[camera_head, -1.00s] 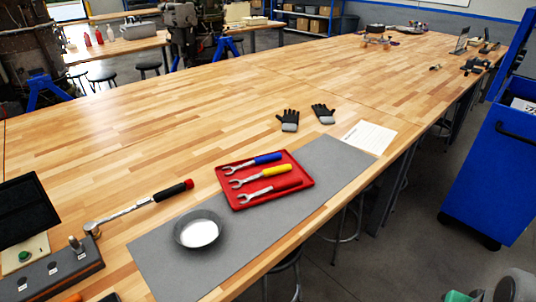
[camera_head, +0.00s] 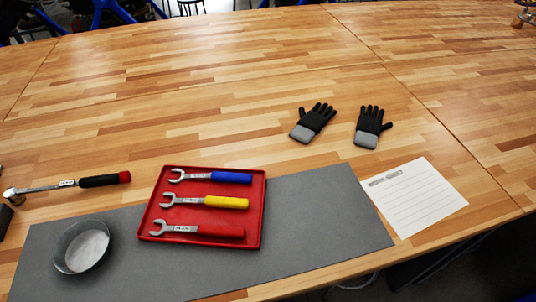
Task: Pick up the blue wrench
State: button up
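The blue wrench (camera_head: 212,177) has a blue handle and a silver open-ended jaw. It lies flat in a red tray (camera_head: 257,215), the farthest of three wrenches, with its jaw to the left and its handle to the right. Below it in the tray lie a yellow-handled wrench (camera_head: 206,202) and a red-handled wrench (camera_head: 198,230), parallel to it and apart from it. Nothing covers the blue wrench. My gripper does not show in the head view.
The tray rests on a grey mat (camera_head: 320,225) on the wooden table (camera_head: 230,120). A round dish (camera_head: 82,247) is left of the tray. A torque wrench (camera_head: 70,185) lies farther left. Black gloves (camera_head: 314,122) and a lined paper (camera_head: 416,198) are to the right. The table behind the tray is clear.

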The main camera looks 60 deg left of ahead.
aim_at(228, 176)
jog(key=z, duration=0.05)
jog(key=i, duration=0.45)
jog(key=u, duration=4.2)
jog(key=i, duration=0.5)
jog(key=u, duration=0.1)
